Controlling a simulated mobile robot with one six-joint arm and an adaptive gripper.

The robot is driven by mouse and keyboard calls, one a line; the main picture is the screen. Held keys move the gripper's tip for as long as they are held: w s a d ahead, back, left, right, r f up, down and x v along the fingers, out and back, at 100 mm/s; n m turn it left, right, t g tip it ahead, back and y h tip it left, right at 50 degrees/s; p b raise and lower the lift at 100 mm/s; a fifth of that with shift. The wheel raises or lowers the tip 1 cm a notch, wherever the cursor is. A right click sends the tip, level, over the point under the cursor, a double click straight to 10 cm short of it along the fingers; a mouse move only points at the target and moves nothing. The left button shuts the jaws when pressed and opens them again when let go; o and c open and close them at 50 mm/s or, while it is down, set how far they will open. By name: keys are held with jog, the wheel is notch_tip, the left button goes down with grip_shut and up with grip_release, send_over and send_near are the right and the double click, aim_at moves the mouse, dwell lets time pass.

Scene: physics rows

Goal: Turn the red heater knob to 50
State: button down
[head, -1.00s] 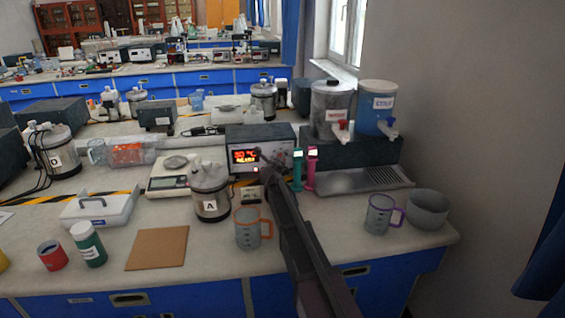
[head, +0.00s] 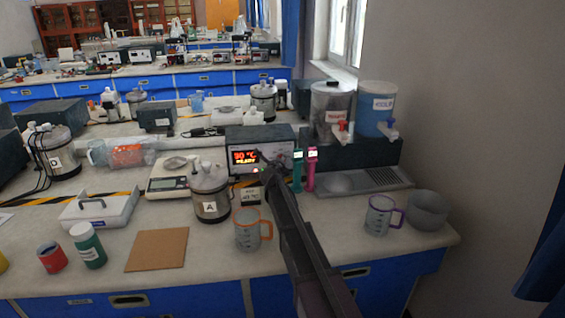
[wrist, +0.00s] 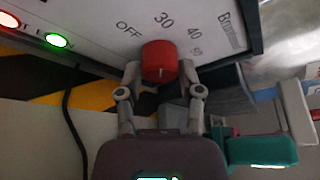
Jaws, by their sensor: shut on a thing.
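The red heater knob (wrist: 160,60) sits on the white front panel of the heater (wrist: 105,22) in the wrist view. My gripper (wrist: 160,77) has one finger on each side of the knob and is shut on it. The dial marks OFF, 30, 40 and a further, blurred number run around the knob. A short pale line shows on the knob, but which mark it points to is unclear. In the head view the heater (head: 283,142) has a lit red display (head: 245,157), apparently reading 30 °C. My arm hides the knob there.
Green and pink upright holders (head: 311,168) stand just right of the heater. Vessel A (head: 210,195) and an orange-handled mug (head: 247,230) stand left of my arm. A purple-handled mug (head: 379,215) is to the right. A black cable (wrist: 72,115) hangs beside the gripper.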

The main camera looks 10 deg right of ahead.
jog(key=shift+w+a+r+m+y+p, duration=0.1)
jog(key=shift+r+m+y+p, duration=0.1)
jog(key=shift+m+y+p, duration=0.25)
dwell(0.8)
jog(key=shift+m+g+y+p, duration=0.5)
jog(key=shift+m+y+p, duration=0.65)
jog(key=shift+m, duration=0.9)
jog(key=shift+c, duration=1.8)
grip_release()
jog(key=shift+o, duration=0.5)
jog(key=shift+d, duration=0.2)
